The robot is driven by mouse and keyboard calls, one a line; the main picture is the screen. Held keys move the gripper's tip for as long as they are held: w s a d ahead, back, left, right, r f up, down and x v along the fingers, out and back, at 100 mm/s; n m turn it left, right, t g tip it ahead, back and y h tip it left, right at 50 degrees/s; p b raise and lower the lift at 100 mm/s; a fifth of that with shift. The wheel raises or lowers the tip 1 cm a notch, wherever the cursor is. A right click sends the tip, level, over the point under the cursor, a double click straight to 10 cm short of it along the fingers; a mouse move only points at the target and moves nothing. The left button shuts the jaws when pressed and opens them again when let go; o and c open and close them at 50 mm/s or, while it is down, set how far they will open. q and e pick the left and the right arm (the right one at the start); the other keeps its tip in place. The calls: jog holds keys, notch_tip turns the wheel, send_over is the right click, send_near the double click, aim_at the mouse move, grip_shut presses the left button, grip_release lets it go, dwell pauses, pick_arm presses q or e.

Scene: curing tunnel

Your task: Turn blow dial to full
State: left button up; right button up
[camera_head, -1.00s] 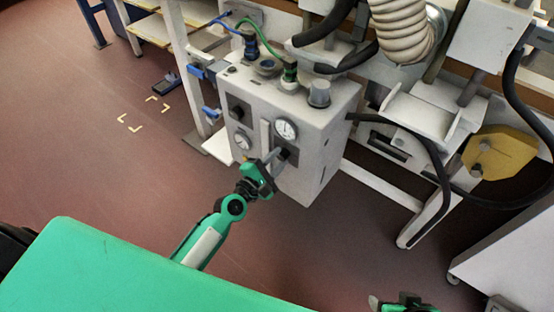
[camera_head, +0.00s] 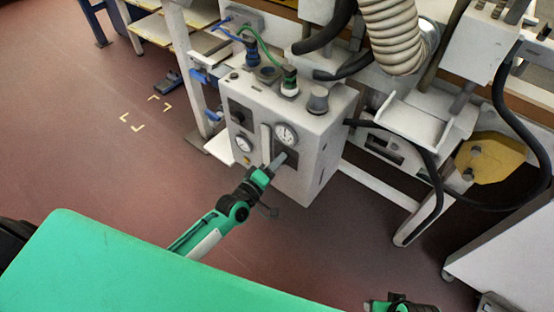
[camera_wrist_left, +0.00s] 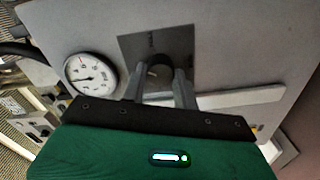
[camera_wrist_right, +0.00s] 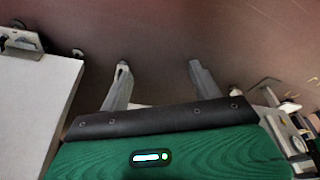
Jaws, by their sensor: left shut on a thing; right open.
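A white control box (camera_head: 318,160) stands at the middle of the head view. A dark dial (camera_wrist_left: 160,71) sits on a dark square plate (camera_wrist_left: 182,45) on its front, beside a round gauge (camera_head: 285,134), which also shows in the left wrist view (camera_wrist_left: 90,75). My left gripper (camera_head: 284,158) is shut on this dial, with one finger on either side of it in the left wrist view (camera_wrist_left: 163,84). The fingers hide most of the dial, and I cannot read its setting. My right gripper (camera_wrist_right: 158,66) is open and empty, away from the box.
A second dark knob (camera_head: 237,114) and a smaller gauge (camera_head: 243,144) are on the box's left side. Hoses run above and right of it. A green surface (camera_head: 110,265) lies in the foreground.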

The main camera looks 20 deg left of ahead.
pick_arm(q)
jog(key=shift+m+p, duration=2.6)
jog(key=shift+m, duration=2.6)
pick_arm(e)
notch_tip(320, 180, down, 14)
jog(key=s+g, duration=0.1)
jog(key=s, duration=0.1)
jog(key=shift+s+d+r, duration=0.15)
jog(key=shift+s+d, duration=0.05)
jog(key=shift+d, duration=0.2)
pick_arm(q)
jog(key=o, duration=1)
jog(key=shift+c, duration=0.2)
jog(key=shift+s, duration=0.1)
jog(key=v, duration=1.3)
jog(key=shift+s, duration=0.35)
pick_arm(e)
jog(key=shift+w+r, duration=0.15)
jog(key=shift+r, duration=0.1)
